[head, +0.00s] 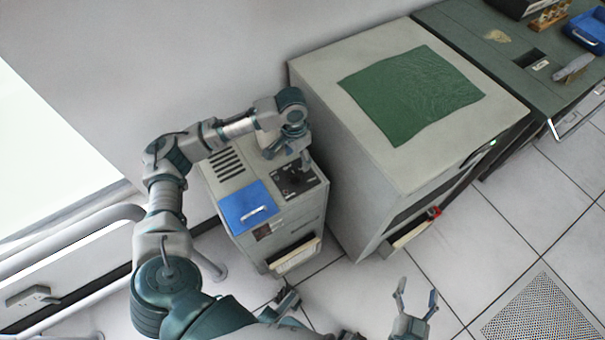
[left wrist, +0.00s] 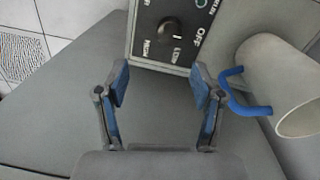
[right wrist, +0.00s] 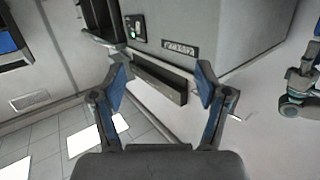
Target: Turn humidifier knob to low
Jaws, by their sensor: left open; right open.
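The humidifier (head: 232,182) appears to be the grey box with a blue panel on top, beside the larger cabinet. Its dark control panel (head: 297,182) faces up. In the left wrist view, a round black knob (left wrist: 170,31) sits on this panel, ringed by white labels, including OFF. I cannot read its setting for certain. My left gripper (head: 287,150) is over the top of the box, close to the panel. In the left wrist view its fingers (left wrist: 160,88) are open and empty, apart from the knob. My right gripper (head: 416,301) is open and empty above the floor.
A large grey cabinet (head: 322,85) with a green cloth (head: 412,94) stands right of the box. A pale cylinder with a blue handle-like piece (left wrist: 275,85) lies close to my left gripper's right finger. The wall is behind. The tiled floor (head: 475,255) is open in front.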

